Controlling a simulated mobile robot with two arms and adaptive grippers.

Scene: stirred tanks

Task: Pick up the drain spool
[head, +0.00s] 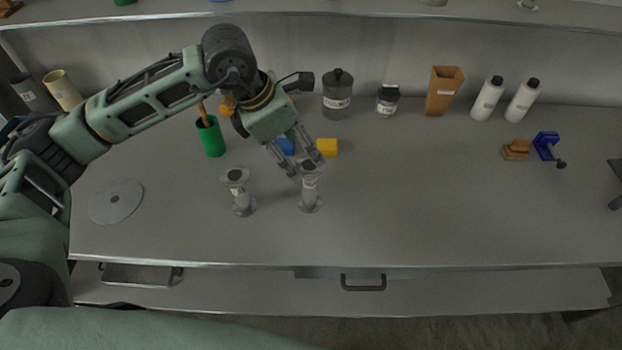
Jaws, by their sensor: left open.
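Two grey flanged spools stand upright on the bench, a left one (241,199) and a right one (310,192). Each has a small pale label that is too small to read, so I cannot tell which is the drain spool. My left gripper (307,168) is open, pointing down, with its fingertips at the top flange of the right spool. One finger shows on each side of that flange, partly covering it. I cannot tell whether they touch it. My right gripper is not in view.
Behind the gripper are a blue block (285,146), a yellow block (327,147) and a green cup (211,137). A grey disc (116,201) lies at left. Jars, an orange-brown container (443,91) and white bottles (487,98) line the back. The bench's front middle is clear.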

